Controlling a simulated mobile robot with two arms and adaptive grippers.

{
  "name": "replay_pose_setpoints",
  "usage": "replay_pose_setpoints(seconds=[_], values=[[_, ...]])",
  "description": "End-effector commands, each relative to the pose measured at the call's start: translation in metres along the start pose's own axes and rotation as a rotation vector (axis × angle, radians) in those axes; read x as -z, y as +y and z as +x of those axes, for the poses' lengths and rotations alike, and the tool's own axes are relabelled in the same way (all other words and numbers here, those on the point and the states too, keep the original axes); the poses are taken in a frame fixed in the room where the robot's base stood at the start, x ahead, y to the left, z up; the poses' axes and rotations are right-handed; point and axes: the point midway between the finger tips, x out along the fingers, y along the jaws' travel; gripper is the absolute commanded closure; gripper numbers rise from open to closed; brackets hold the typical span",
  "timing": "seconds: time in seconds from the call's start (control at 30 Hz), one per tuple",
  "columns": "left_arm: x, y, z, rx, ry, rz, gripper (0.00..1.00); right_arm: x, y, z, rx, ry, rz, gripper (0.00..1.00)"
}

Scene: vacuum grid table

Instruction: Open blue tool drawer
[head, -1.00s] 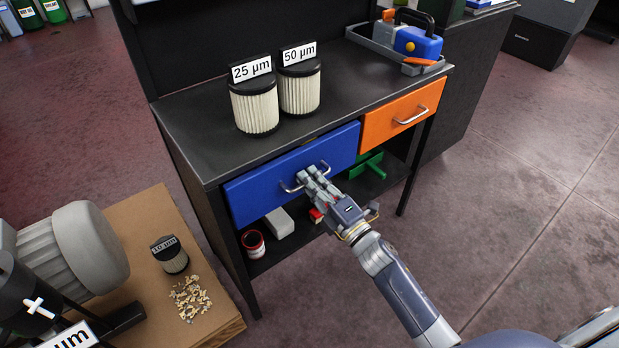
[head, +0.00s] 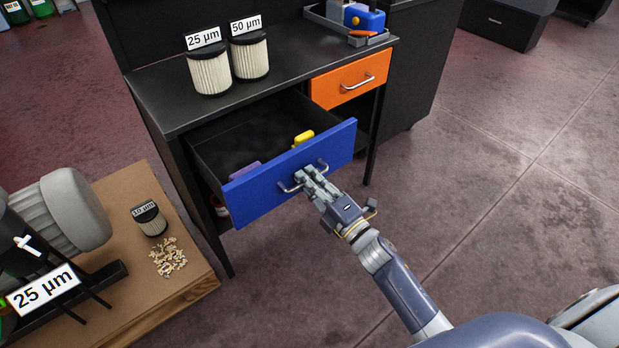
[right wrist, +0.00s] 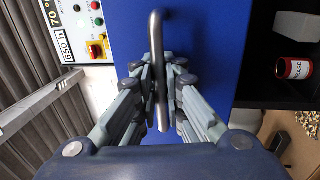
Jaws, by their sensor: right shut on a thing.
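The blue tool drawer (head: 262,197) is pulled out of the black workbench (head: 160,95), and its inside shows. A yellow item (head: 303,138) and a purple item (head: 243,169) lie in it near the front. My right gripper (head: 310,180) is shut on the metal handle of the blue drawer. In the right wrist view my right gripper (right wrist: 161,85) has its fingers on both sides of the handle (right wrist: 158,45), against the blue front (right wrist: 205,40). My left gripper is not in view.
The orange drawer (head: 335,84) beside it is closed. Two filters labelled 25 µm (head: 210,72) and 50 µm (head: 250,58) stand on the bench top. A wooden table (head: 185,270) with a small filter (head: 150,220) is at the left. Floor in front is clear.

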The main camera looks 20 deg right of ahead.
Motion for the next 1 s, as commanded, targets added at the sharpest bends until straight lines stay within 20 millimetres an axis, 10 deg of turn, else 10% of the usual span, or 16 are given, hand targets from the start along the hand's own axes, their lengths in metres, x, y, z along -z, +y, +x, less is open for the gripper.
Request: replay_pose_setpoints(seconds=[1.0], values=[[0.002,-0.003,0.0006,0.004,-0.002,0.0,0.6,0.0001,-0.0006,-0.0052,0.001,0.0,0.001,0.82]])
